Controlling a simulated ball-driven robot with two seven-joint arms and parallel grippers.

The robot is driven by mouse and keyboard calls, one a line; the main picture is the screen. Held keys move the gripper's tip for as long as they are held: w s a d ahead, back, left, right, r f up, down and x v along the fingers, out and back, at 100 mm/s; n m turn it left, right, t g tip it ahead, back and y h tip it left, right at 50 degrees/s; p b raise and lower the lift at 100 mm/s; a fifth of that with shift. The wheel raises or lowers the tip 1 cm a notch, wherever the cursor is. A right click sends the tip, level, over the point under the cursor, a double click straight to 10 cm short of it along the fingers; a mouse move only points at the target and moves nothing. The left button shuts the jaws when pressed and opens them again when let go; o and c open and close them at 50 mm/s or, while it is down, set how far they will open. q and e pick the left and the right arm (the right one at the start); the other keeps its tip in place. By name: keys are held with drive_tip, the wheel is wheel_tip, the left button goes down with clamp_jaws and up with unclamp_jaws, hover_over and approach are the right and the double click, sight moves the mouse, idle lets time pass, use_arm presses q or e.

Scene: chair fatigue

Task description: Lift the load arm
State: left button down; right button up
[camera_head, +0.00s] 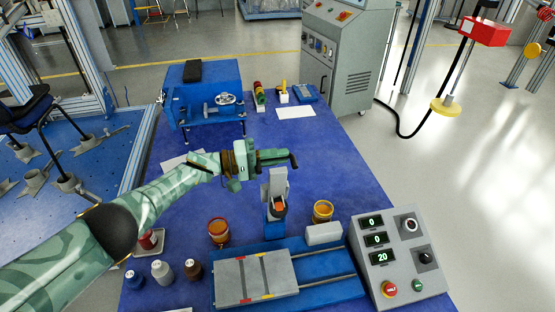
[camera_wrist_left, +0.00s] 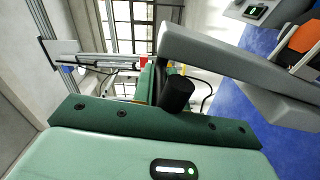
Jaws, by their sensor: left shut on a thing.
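The load arm (camera_head: 275,183) is a grey bar that stands raised, roughly upright, above a small blue base with an orange block (camera_head: 279,206). In the left wrist view the load arm (camera_wrist_left: 235,65) runs across the upper right as a long grey bar. My left gripper (camera_head: 277,158) is at its upper end, shut on it. A black knob (camera_wrist_left: 176,92) shows at the jaws in the wrist view. The exact contact is partly hidden by the gripper. My right gripper is not in view.
A control box (camera_head: 398,255) with displays and buttons stands right of the tester. A blue machine (camera_head: 203,95) stands behind.

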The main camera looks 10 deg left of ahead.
use_arm(q)
drive_tip(key=shift+f, duration=0.1)
drive_tip(key=c, duration=1.4)
unclamp_jaws()
drive_tip(key=p+v, duration=0.2)
drive_tip(key=v, duration=1.4)
drive_tip(key=shift+a, duration=0.2)
